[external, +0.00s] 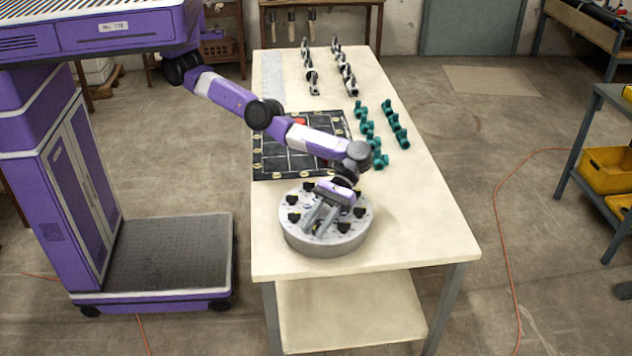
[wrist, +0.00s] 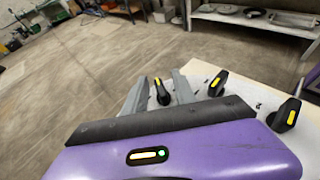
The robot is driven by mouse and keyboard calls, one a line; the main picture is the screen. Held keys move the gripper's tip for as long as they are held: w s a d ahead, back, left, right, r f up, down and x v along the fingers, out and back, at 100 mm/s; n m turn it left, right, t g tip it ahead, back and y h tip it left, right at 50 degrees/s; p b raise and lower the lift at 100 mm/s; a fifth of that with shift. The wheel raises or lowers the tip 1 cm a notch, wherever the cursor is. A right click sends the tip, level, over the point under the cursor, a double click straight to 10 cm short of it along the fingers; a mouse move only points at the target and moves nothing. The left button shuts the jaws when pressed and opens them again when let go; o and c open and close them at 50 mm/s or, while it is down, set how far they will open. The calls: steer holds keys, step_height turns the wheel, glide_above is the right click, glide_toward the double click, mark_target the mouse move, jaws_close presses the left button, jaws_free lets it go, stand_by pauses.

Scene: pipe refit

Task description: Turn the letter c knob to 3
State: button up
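A round grey plate (external: 296,238) stands on the near end of the table and bears several black knobs (external: 343,226). Some knobs show yellow marks in the wrist view. The letters and numbers are too small to read, so I cannot tell which knob is c or where it points. My gripper (external: 315,228) is low over the plate, with its two grey fingers apart. In the wrist view, one black knob (wrist: 162,92) shows between the fingers. Whether the fingers touch it I cannot tell. Two more knobs (wrist: 217,83) (wrist: 286,114) show to the right.
Behind the plate lies a black grid board (external: 265,163) with several round pieces. Teal fittings (external: 378,159) stand to its right and metal fittings (external: 313,80) farther back. The table's right front (external: 410,225) is clear. A shelf with yellow bins (external: 606,170) stands at the right.

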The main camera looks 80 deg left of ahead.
steer(key=shift+v, duration=3.9)
